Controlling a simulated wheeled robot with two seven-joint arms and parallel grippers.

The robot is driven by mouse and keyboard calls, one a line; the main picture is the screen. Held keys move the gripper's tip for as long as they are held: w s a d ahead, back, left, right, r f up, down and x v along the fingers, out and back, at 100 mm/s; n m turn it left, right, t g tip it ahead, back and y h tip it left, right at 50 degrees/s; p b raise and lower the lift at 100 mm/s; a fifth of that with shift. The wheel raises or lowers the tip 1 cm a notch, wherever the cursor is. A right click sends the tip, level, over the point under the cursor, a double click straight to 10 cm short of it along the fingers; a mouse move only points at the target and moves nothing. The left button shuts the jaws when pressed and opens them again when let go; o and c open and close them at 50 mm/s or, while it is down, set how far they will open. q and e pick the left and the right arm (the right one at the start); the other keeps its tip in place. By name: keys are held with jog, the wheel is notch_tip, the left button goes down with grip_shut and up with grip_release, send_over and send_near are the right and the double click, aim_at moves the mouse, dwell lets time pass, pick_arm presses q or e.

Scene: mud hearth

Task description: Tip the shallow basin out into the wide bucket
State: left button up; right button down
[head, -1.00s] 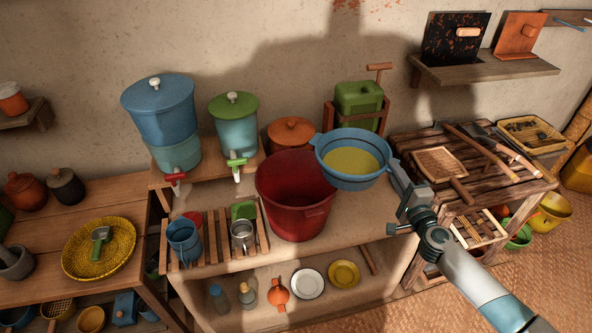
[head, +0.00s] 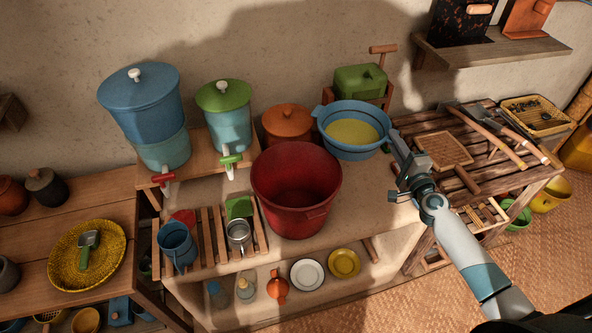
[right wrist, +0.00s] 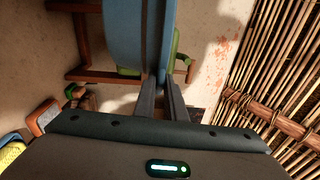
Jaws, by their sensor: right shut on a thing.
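The shallow basin (head: 352,131) is blue with two side handles and holds a yellow content. In the head view it is up beside the wide bucket's right rim, close to level. My right gripper (head: 396,140) is shut on the basin's right side. In the right wrist view the fingers (right wrist: 161,100) close on the blue basin's edge (right wrist: 125,35). The wide bucket (head: 290,212) is dark red, upright on the counter, and its visible inside looks empty. My left gripper is not in view.
An orange lidded pot (head: 287,122) and a green can (head: 359,82) stand behind. Blue (head: 147,105) and green-lidded (head: 226,105) dispensers stand at left, above a slatted rack with a blue mug (head: 177,243) and a metal cup (head: 239,232). A wooden slatted table (head: 468,178) is at right.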

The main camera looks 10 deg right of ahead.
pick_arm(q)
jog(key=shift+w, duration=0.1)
pick_arm(e)
jog(key=shift+a+r, duration=0.1)
jog(key=shift+r, duration=0.25)
jog(key=shift+a+r+n, duration=0.3)
jog(key=shift+r+n, duration=0.1)
jog(key=shift+r, duration=0.05)
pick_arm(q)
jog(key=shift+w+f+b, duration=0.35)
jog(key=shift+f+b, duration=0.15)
pick_arm(e)
jog(key=a+r+n, duration=0.1)
jog(key=s+a+r+n+t, duration=0.1)
jog(key=a+n, duration=0.1)
jog(key=shift+s+r+y, duration=0.1)
jog(key=shift+r+y, duration=0.2)
pick_arm(q)
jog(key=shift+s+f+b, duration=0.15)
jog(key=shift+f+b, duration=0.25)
jog(key=shift+b, duration=0.05)
pick_arm(e)
jog(key=shift+s+a+r+n+t, duration=0.15)
jog(key=shift+a+n, duration=0.25)
jog(key=shift+s+a+r+n+t, duration=0.1)
jog(key=shift+a+n+t, duration=0.05)
jog(key=shift+a+n, duration=0.25)
